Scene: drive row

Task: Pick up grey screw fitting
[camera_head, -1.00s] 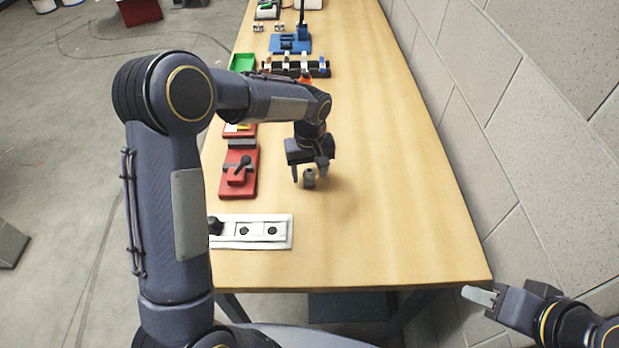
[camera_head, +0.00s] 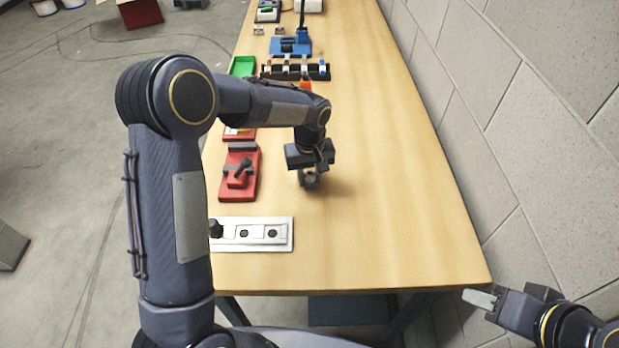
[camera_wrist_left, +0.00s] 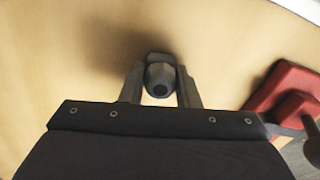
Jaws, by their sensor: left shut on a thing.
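The grey screw fitting (camera_head: 309,179) is a small grey piece low over the wooden table, partly hidden by my left gripper (camera_head: 309,180). In the left wrist view the fitting (camera_wrist_left: 160,80) shows its rounded end with a dark hole. It sits between the two fingers of my left gripper (camera_wrist_left: 161,90), which are shut on it from both sides. I cannot tell whether the fitting still touches the table. My right gripper (camera_head: 481,298) is at the lower right, beyond the table's front corner, away from the fitting. Its fingers look close together, but I cannot tell whether it is open.
A red fixture with a dark lever (camera_head: 239,174) stands left of my left gripper. A white panel with dark round parts (camera_head: 252,246) lies nearer. A black rack (camera_head: 296,70) and a blue fixture (camera_head: 290,46) stand farther back. The table's right side (camera_head: 400,190) is clear beside the wall.

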